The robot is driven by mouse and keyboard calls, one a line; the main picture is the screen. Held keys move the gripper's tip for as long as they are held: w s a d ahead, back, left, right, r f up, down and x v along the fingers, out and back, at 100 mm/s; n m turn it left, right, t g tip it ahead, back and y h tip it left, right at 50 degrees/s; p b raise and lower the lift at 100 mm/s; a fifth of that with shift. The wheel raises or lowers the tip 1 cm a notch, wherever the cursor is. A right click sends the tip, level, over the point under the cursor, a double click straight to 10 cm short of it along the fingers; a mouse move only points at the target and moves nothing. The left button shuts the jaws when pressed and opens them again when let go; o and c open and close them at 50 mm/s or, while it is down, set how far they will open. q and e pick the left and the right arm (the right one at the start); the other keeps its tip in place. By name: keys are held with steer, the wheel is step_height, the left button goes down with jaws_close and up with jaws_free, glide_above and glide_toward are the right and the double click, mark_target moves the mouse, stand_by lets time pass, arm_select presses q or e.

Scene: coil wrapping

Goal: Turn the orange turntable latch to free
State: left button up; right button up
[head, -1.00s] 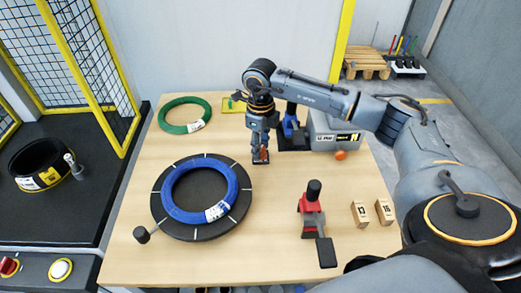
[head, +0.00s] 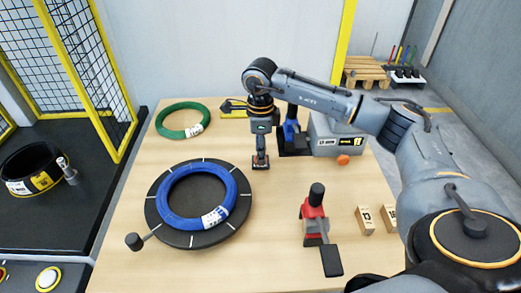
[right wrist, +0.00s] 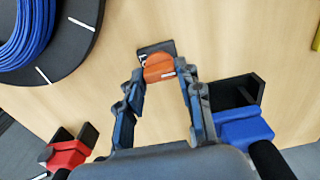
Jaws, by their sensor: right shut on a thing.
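The orange latch (right wrist: 160,68) sits on a small dark base plate (right wrist: 153,47) on the table, to the right of the turntable. My right gripper (head: 260,162) points straight down over it. In the right wrist view its two fingers stand either side of the latch and are shut on it. In the head view the fingers hide most of the latch. The round black turntable (head: 154,206) with white marks carries a blue coil (head: 171,216) with a white label. My left gripper is not in view.
A green coil (head: 164,126) lies at the back left. A blue and black device (head: 291,132) and a grey box (head: 322,126) stand just right of my right gripper. A red clamp-like tool (head: 314,218) and wooden blocks (head: 365,219) are at front right.

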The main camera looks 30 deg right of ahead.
stand_by(0.3)
steer(key=o, duration=1.1)
steer(key=shift+o, duration=0.2)
step_height(320, 180, up, 12)
